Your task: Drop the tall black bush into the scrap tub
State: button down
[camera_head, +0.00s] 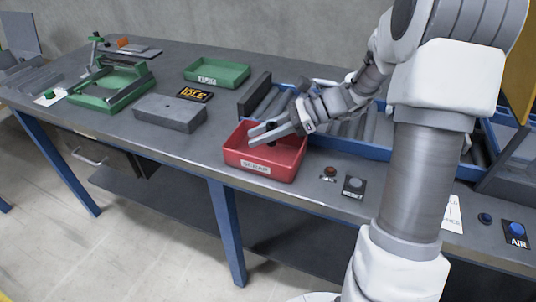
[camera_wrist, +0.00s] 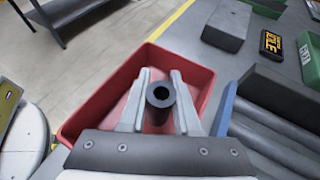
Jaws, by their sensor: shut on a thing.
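The red scrap tub (camera_head: 264,158) stands near the front edge of the bench, with a "SCRAP" label on its front. It also shows in the wrist view (camera_wrist: 200,76), below my fingers. My gripper (camera_head: 263,134) reaches in from the right over the tub. In the wrist view my gripper (camera_wrist: 159,98) is shut on the black bush (camera_wrist: 160,95), a dark tube with its round bore facing the camera. The bush is over the tub; its lower end is not clearly seen. In the head view only a small dark part of the bush shows between the fingers.
A grey block (camera_head: 170,113), a black display (camera_head: 194,95) and a green tray (camera_head: 217,73) stand left of and behind the tub. A blue-framed roller conveyor (camera_head: 345,142) runs behind it to the right.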

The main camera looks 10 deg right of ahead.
jog(key=c, duration=0.5)
grip_release()
jog(key=shift+c, duration=0.2)
jog(key=shift+d+r, duration=0.1)
jog(key=p+v, duration=0.4)
jog(key=v, duration=1.3)
